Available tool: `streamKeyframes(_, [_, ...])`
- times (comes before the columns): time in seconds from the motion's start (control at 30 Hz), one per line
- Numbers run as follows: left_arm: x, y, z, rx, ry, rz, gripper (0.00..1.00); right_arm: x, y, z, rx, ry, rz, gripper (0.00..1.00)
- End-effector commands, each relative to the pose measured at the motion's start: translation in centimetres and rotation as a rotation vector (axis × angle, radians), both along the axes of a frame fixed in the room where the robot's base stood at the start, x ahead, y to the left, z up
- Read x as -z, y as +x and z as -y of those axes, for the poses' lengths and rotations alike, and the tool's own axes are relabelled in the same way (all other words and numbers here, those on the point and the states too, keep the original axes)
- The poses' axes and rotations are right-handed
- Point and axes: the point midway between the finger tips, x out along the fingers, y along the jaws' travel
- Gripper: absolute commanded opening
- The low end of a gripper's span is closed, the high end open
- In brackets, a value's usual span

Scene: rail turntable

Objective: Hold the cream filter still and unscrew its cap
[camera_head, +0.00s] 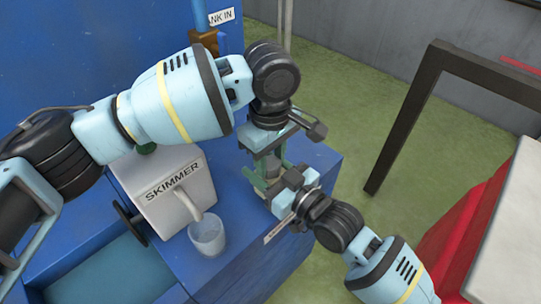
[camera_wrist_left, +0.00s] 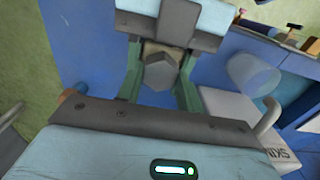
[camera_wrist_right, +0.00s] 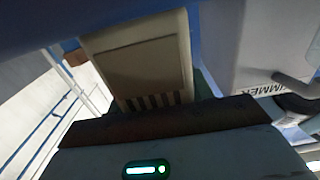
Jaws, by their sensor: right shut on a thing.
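The cream filter (camera_wrist_right: 135,60), a pale block with a row of slots, fills the middle of the right wrist view. In the left wrist view its beige edge shows behind the grey hexagonal cap (camera_wrist_left: 160,73). My right gripper (camera_head: 263,182) comes in from the lower right and is shut on the filter; its fingers are mostly hidden. My left gripper (camera_head: 270,165) points down from above at the filter. Its green fingers stand on either side of the cap, open, with gaps visible. In the head view the grippers mostly hide the filter and cap.
A white skimmer box (camera_head: 168,190) with a spout stands on the blue bench (camera_head: 235,262), left of the grippers. A clear cup (camera_head: 207,235) is under the spout. A dark frame (camera_head: 400,120) and a red unit (camera_head: 465,230) stand at right, beyond open green floor (camera_head: 335,90).

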Motion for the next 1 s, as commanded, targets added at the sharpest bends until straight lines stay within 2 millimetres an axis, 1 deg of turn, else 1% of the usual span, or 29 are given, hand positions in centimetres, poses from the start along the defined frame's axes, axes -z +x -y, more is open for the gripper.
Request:
streamKeyframes(0.03, [-0.01, 0.00, -0.01, 0.000, 0.000, 0.000, 0.29, 0.07, -0.03, -0.03, -0.001, 0.000, -0.001, 0.10])
streamKeyframes(0.13, [-0.01, 0.00, -0.01, 0.000, 0.001, -0.001, 0.16, 0.07, -0.02, -0.02, 0.000, 0.000, -0.001, 0.10])
streamKeyframes(0.17, [-0.01, -0.01, -0.01, 0.000, 0.000, 0.000, 0.35, 0.07, -0.02, -0.02, 0.000, 0.000, -0.001, 0.10])
streamKeyframes(0.33, [-0.02, -0.01, -0.01, 0.000, 0.001, -0.001, 0.12, 0.07, -0.01, -0.01, 0.000, 0.000, -0.001, 0.10])
streamKeyframes(0.47, [0.01, -0.04, 0.01, -0.026, 0.000, -0.001, 0.12, 0.07, -0.01, -0.01, 0.000, 0.000, -0.001, 0.10])
streamKeyframes(0.57, [0.03, -0.04, 0.03, -0.119, -0.001, -0.001, 0.12, 0.07, -0.01, 0.01, 0.000, -0.001, -0.002, 0.10])
streamKeyframes(0.8, [0.03, -0.09, 0.06, -0.407, -0.001, -0.003, 0.12, 0.07, 0.00, 0.01, 0.000, -0.001, -0.002, 0.10])
streamKeyframes(0.9, [0.02, -0.06, 0.04, -0.489, -0.001, -0.002, 0.12, 0.07, 0.00, 0.01, 0.000, -0.001, -0.002, 0.10])
streamKeyframes(1.0, [-0.02, -0.02, -0.02, -0.524, 0.000, 0.000, 0.12, 0.07, 0.01, 0.02, 0.000, -0.001, -0.002, 0.10])
